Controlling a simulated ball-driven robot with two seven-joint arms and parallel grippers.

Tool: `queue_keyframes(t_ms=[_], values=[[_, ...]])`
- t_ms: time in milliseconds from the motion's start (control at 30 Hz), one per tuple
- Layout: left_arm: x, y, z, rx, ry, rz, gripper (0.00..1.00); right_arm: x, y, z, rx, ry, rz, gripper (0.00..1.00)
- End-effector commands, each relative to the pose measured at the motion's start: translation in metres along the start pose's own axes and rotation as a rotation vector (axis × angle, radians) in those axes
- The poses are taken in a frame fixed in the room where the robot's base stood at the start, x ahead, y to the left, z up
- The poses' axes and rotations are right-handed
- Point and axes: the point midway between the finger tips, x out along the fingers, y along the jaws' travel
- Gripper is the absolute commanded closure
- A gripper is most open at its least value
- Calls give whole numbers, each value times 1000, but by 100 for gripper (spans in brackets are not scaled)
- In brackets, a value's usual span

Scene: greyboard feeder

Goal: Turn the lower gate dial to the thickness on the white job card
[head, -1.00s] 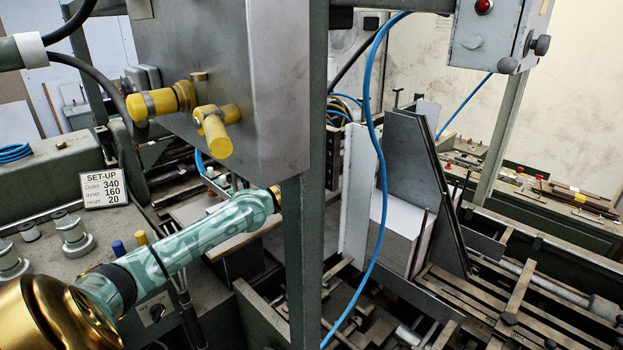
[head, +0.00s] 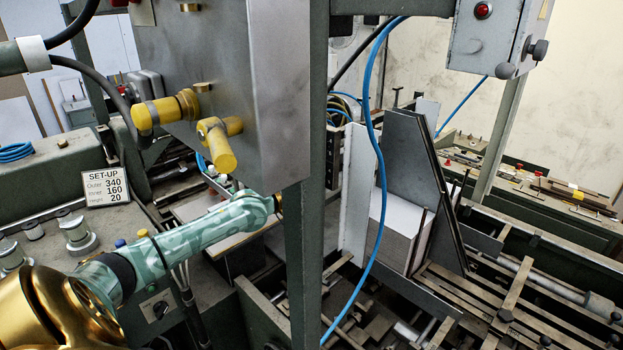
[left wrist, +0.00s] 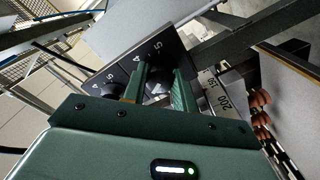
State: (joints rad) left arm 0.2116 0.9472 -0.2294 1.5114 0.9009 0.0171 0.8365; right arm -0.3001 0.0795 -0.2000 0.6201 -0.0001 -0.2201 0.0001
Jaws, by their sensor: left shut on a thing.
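In the left wrist view my left gripper (left wrist: 162,88) is shut on a dark round dial knob (left wrist: 157,89), mostly hidden between the two green fingers. The knob sits on a black dial plate (left wrist: 152,55) with white numbers, among them 4 and 5. A second black knob (left wrist: 112,76) stands beside it on the left, with another 4 near it. I cannot tell where the gripped dial's pointer stands. In the head view the grey post hides my left gripper. A white card (head: 105,187) there reads SET-UP, Outer 340, Inner 160, Height 20; it shows no thickness.
The grey post (head: 303,260) and a hanging blue hose (head: 377,225) stand close by my left wrist. A grey box (head: 225,80) with yellow handles (head: 217,145) hangs above my forearm. A scale (left wrist: 218,92) marked 150 and 200 lies right of the fingers.

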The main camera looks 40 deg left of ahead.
Motion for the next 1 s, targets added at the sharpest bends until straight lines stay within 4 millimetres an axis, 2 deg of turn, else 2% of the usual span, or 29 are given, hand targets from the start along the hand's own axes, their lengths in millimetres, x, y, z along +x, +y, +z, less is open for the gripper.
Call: queue_keyframes(t_ms=[233,267,333,733,867,1000], values=[[0,-1,2,-1,-4,-3,95,0,0,0,0,0,0,64],[0,-1,2,-1,-4,-3,69,0,0,0,0,0,0,64],[0,-1,2,-1,-4,-3,50,0,0,0,0,0,0,64],[-6,-1,2,-3,-3,-1,50,-1,0,0,0,0,0,64],[-23,-1,2,-3,-5,-3,50,-4,0,0,0,0,1,64],[-51,-1,3,-3,-6,-4,50,-6,1,-1,0,0,1,64]])
